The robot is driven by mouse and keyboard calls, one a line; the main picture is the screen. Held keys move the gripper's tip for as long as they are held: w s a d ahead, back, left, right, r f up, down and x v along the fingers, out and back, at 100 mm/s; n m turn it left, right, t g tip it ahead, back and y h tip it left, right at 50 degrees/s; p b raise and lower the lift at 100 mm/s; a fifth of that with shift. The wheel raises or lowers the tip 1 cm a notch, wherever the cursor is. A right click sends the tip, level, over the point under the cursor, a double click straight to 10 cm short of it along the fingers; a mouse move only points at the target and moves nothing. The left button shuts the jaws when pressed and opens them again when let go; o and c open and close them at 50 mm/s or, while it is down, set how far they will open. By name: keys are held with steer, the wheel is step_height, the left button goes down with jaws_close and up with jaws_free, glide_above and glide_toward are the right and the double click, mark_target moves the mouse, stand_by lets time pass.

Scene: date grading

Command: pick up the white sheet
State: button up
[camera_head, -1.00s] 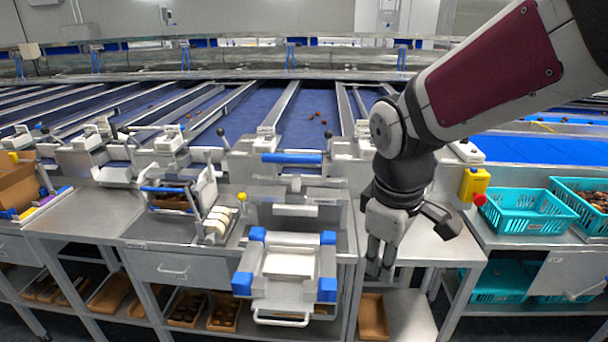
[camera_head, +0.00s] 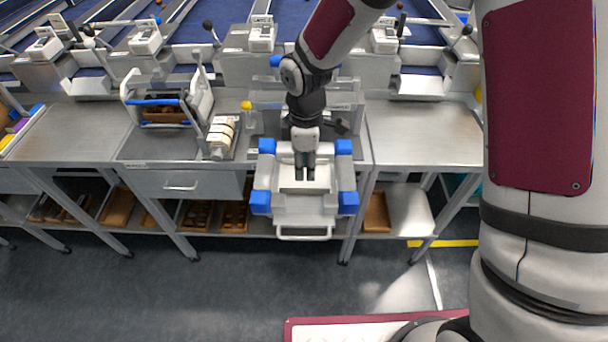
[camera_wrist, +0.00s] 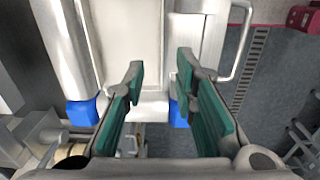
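The white sheet (camera_head: 289,184) lies flat on top of a grey-white holder with blue corner blocks (camera_head: 262,202), at the front edge of the middle bench. In the wrist view the sheet (camera_wrist: 125,35) is a bright panel beyond the fingers, partly hidden by them. My gripper (camera_head: 305,176) points down over the holder in the head view. In the wrist view its two green-padded fingers (camera_wrist: 160,72) are apart, with nothing seen held between them. I cannot tell whether the fingertips touch the sheet.
A handle (camera_head: 304,236) sticks out at the holder's front. A caddy with a blue bar (camera_head: 157,101) and a yellow-topped bottle (camera_head: 248,115) stand to the left. The bench top to the right (camera_head: 415,140) is clear. Wooden trays (camera_head: 376,212) sit on the shelf below.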

mark_target(305, 185)
steer(key=f, duration=0.2)
steer(key=f+p, duration=0.1)
steer(key=f, duration=0.3)
steer(key=shift+s+a, duration=0.1)
steer(key=shift+s, duration=0.15)
steer(key=shift+w+f, duration=0.1)
steer(key=shift+f, duration=0.55)
steer(key=shift+c, duration=0.6)
jaws_close()
